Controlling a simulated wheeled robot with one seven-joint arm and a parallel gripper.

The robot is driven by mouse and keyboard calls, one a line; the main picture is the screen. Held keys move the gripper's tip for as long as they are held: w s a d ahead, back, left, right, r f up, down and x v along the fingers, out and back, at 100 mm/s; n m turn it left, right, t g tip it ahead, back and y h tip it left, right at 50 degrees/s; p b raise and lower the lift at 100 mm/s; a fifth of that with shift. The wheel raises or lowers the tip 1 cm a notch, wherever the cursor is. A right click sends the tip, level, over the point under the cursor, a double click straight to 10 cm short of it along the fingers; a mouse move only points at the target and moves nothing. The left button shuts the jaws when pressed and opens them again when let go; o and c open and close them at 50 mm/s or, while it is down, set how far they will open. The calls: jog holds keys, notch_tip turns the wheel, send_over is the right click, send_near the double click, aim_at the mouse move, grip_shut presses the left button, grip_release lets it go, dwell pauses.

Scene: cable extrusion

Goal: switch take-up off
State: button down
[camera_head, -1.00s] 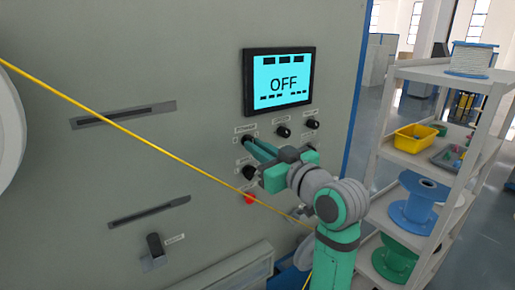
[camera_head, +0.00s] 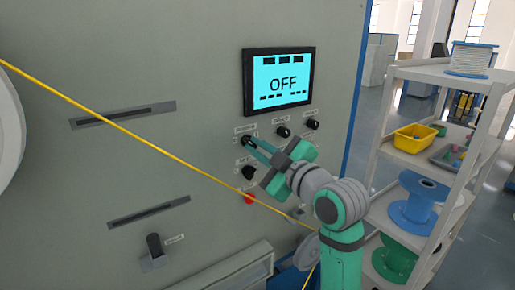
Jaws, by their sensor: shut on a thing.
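The grey take-up machine panel carries a screen (camera_head: 281,82) that reads OFF in dark letters on cyan. Below it are several black knobs on labelled plates. My gripper (camera_head: 249,144) is at the upper left knob (camera_head: 245,140), shut on it, with its green fingers on either side. The fingers partly hide this knob. Two other black knobs, one at centre (camera_head: 283,131) and one at right (camera_head: 312,124), stand free. A lower left knob (camera_head: 248,172) sits just under my fingers. The labels are too small to read.
A red button (camera_head: 249,199) is below the knobs. A yellow cable (camera_head: 130,133) runs diagonally in front of the panel, passing below my gripper. A black lever (camera_head: 154,245) is at lower left. A shelf (camera_head: 440,73) with spools and a yellow bin (camera_head: 415,137) stands right.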

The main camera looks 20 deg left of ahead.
jog(key=shift+s, duration=0.1)
dwell(0.4)
jog(key=c, duration=1.8)
grip_release()
jog(key=shift+r, duration=0.1)
jog(key=shift+c, duration=0.2)
jog(key=shift+s+d, duration=0.1)
jog(key=shift+d, duration=0.1)
jog(key=v, duration=1)
jog(key=shift+s, duration=0.25)
jog(key=shift+d, duration=0.1)
